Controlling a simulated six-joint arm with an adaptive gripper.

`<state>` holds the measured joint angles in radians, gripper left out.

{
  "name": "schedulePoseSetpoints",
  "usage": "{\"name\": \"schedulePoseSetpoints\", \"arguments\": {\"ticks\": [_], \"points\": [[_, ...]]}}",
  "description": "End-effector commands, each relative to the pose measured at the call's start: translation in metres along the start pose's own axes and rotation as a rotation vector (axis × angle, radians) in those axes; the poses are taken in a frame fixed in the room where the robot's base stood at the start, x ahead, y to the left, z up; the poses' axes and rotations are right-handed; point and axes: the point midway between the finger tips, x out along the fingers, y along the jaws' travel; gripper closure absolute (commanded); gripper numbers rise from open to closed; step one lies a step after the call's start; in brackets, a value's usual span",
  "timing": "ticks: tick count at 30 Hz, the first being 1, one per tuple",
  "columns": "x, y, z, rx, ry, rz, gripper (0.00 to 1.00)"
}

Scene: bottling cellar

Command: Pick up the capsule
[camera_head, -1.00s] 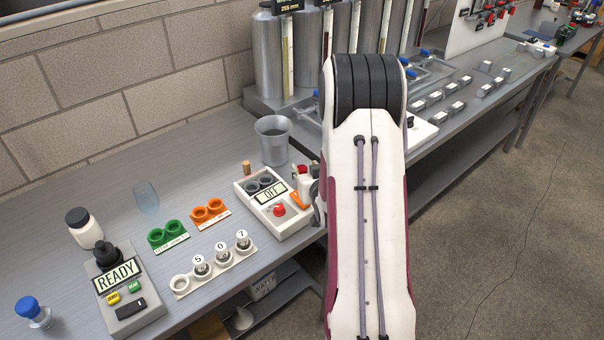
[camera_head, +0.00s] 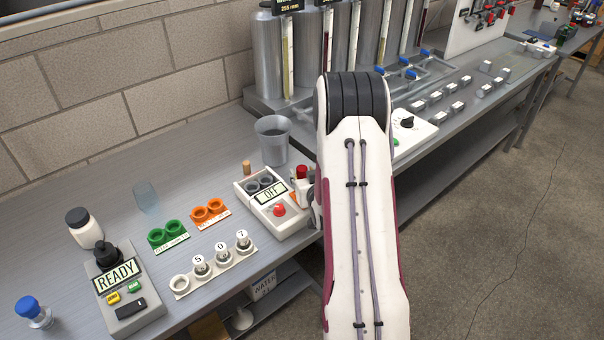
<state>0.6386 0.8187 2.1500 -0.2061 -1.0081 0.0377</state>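A small dark red cylinder (camera_head: 302,171), which looks like the capsule, stands upright at the right rear corner of the grey device with the OFF display (camera_head: 272,196). My gripper (camera_head: 309,193) is mostly hidden behind my arm link. Only a white and grey part of it shows, just below and right of the red cylinder. I cannot see its fingertips, nor whether it touches the red cylinder.
A cork (camera_head: 247,168) and a metal bucket (camera_head: 272,140) stand behind the device. Green rings (camera_head: 169,236), orange rings (camera_head: 211,211) and a numbered holder (camera_head: 215,268) lie to the left. A READY scale (camera_head: 128,295), white jar (camera_head: 84,228) and glass (camera_head: 146,198) stand farther left.

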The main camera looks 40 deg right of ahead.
Motion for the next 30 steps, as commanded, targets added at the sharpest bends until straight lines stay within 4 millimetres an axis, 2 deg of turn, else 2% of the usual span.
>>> {"name": "schedulePoseSetpoints", "arguments": {"ticks": [12, 16, 30], "points": [[-0.0002, -0.0002, -0.0001, 0.000, 0.000, 0.000, 0.66], [-0.0002, -0.0002, -0.0001, 0.000, 0.000, 0.000, 0.80], [-0.0009, -0.0002, -0.0020, 0.000, 0.000, 0.000, 0.80]]}}
